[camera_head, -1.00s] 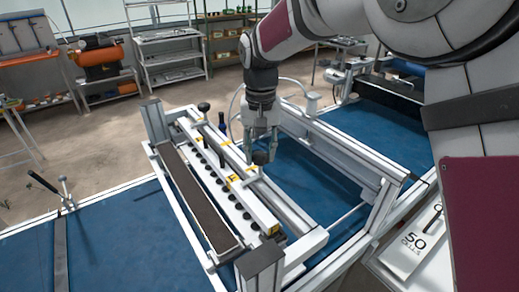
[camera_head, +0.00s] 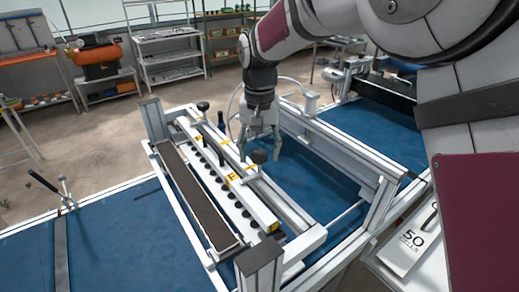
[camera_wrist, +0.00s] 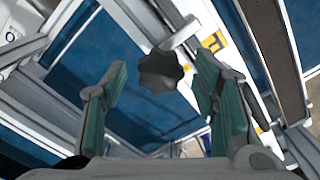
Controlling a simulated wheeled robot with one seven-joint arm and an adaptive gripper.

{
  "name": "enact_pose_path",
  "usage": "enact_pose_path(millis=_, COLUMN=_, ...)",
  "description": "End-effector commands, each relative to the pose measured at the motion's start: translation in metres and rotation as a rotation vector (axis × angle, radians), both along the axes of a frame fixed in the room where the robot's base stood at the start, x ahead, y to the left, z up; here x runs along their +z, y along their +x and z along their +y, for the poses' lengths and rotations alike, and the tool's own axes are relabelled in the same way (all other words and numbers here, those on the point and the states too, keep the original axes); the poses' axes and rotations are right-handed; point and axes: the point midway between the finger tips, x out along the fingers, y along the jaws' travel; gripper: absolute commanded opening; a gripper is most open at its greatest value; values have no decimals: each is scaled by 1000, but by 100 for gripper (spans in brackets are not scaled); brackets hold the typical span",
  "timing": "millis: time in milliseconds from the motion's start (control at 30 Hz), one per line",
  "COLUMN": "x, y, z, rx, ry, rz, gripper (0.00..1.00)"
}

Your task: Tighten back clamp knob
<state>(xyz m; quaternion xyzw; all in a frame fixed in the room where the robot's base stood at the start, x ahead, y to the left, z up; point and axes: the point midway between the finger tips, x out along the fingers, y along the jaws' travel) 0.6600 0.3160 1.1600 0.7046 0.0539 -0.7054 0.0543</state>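A black lobed clamp knob (camera_head: 259,157) stands on a post by the white seeder bar, under my gripper. In the wrist view the same knob (camera_wrist: 160,72) shows between and beyond the two green-padded fingers, with a gap on both sides. My gripper (camera_head: 260,148) is open, its fingers spread to either side of the knob and not visibly touching it. A second black knob (camera_head: 203,106) stands at the far end of the bar. The frames do not label which knob is the back one.
The seeder's metal frame (camera_head: 345,160) runs close to the right of my gripper. A dark brown strip (camera_head: 195,195) lies to the left of the bar. Blue table surface (camera_head: 110,235) is clear at the lower left. A white "50 cells" box (camera_head: 408,250) sits at the right.

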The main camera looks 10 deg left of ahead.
Motion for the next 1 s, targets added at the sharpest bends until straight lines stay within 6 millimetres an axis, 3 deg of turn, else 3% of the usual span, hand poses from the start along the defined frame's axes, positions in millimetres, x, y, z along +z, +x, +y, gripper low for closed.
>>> enact_pose_path(millis=267, x=12, y=1, z=1, rx=1, ry=1, rz=-3, gripper=54)
enact_pose_path(millis=700, x=95, y=0, z=1, rx=1, ry=2, rz=-3, gripper=54)
enact_pose_path(millis=1000, x=119, y=0, z=0, rx=0, ry=0, rz=0, gripper=54)
